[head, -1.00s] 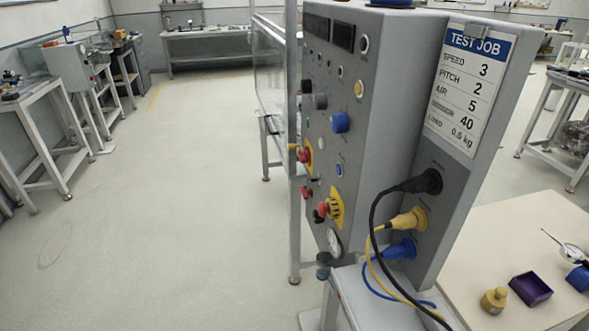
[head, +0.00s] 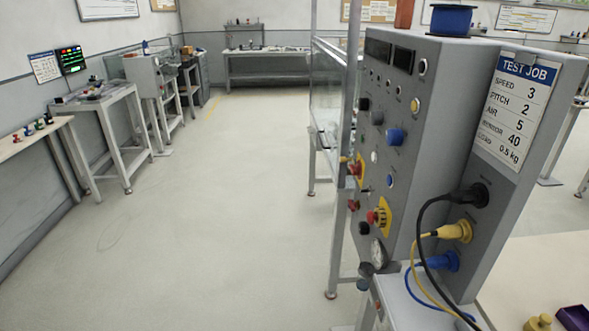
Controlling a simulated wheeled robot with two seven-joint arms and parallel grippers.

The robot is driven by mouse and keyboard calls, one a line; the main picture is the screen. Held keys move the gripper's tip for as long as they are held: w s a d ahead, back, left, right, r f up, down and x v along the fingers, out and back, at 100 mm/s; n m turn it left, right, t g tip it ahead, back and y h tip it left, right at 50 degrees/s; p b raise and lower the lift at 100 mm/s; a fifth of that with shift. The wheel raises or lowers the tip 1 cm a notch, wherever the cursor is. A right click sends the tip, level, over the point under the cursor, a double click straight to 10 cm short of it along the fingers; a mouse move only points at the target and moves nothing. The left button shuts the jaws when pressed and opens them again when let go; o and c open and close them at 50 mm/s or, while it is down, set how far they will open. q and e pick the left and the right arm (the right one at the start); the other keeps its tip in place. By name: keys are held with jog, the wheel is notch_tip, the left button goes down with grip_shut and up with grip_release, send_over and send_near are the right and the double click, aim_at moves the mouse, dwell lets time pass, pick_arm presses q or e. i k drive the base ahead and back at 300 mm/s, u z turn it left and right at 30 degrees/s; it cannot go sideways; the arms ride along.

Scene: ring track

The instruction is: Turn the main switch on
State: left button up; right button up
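A grey control cabinet (head: 402,140) stands at the right, its control face seen at a steep angle. A red and yellow control (head: 355,169) sits at the left edge of that face. Below it is a red knob on a yellow plate (head: 380,216), with a smaller red button (head: 353,204) beside it. I cannot tell for sure which of these is the main switch, nor read its position. Neither of my grippers is in view.
Black, yellow and blue cables (head: 452,231) plug into the cabinet's right side, under a test job card (head: 511,108). A metal post (head: 346,150) stands left of the cabinet. The floor (head: 210,210) is clear in the middle. Benches (head: 125,125) line the left wall.

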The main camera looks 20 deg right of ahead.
aim_at(356, 171)
jog(key=u, duration=0.1)
jog(key=i, duration=3.75)
jog(key=z, duration=2.8)
